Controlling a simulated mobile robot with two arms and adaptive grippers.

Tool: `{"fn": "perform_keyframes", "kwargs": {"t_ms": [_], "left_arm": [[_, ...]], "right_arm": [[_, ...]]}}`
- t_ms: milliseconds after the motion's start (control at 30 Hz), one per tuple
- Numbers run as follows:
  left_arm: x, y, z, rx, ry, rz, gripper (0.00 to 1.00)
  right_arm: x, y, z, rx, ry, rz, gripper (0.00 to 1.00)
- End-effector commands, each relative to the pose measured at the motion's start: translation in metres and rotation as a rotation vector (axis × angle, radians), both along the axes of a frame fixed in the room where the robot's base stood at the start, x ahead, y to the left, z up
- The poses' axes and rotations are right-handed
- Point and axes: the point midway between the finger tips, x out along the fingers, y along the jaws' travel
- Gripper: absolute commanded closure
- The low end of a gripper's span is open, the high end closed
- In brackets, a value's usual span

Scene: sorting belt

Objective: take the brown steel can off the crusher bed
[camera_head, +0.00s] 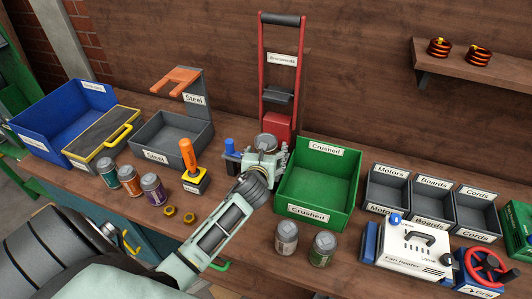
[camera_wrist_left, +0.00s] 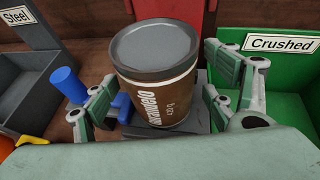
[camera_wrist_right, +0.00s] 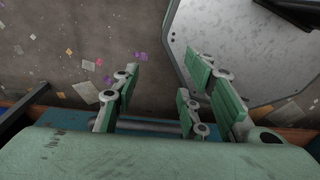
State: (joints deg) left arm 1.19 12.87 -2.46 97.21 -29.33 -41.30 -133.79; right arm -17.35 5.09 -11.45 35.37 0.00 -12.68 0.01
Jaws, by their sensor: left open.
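The brown steel can (camera_wrist_left: 155,88) stands upright on the grey crusher bed (camera_wrist_left: 200,122) in the left wrist view. It has a grey lid and white lettering. In the head view only its grey lid (camera_head: 264,141) shows clearly, above my left gripper (camera_head: 262,160). The left gripper is open, with its green-padded fingers on either side of the can; a gap shows at the right finger, and contact at the left is unclear. The red crusher (camera_head: 279,127) with its tall handle frame stands just behind. My right gripper (camera_wrist_right: 172,95) is open and empty, away from the can.
The green Crushed bin (camera_head: 318,190) stands close right of the left gripper, the grey Steel bin (camera_head: 172,138) to the left. A blue knob (camera_wrist_left: 67,84) and an orange-handled tool (camera_head: 189,158) are nearby. Several cans stand along the front.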

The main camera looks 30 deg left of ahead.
Motion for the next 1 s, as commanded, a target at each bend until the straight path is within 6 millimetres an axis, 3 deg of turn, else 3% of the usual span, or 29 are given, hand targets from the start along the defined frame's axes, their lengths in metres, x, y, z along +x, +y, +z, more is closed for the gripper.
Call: {"fn": "perform_keyframes", "kwargs": {"t_ms": [100, 300, 833, 1000], "left_arm": [[0.004, 0.002, -0.002, -0.001, -0.001, -0.001, 0.22], [0.004, 0.002, -0.002, -0.001, -0.001, -0.001, 0.22], [0.004, 0.002, -0.002, -0.001, -0.001, -0.001, 0.68], [0.004, 0.002, -0.002, -0.001, -0.001, -0.001, 0.7]], "right_arm": [[0.014, 0.004, 0.002, 0.006, -0.023, 0.0, 0.6], [0.014, 0.013, 0.001, 0.017, -0.022, -0.003, 0.6], [0.0, 0.009, 0.0, 0.01, 0.0, -0.003, 0.6], [0.001, 0.006, 0.0, 0.007, -0.002, -0.001, 0.6]]}}
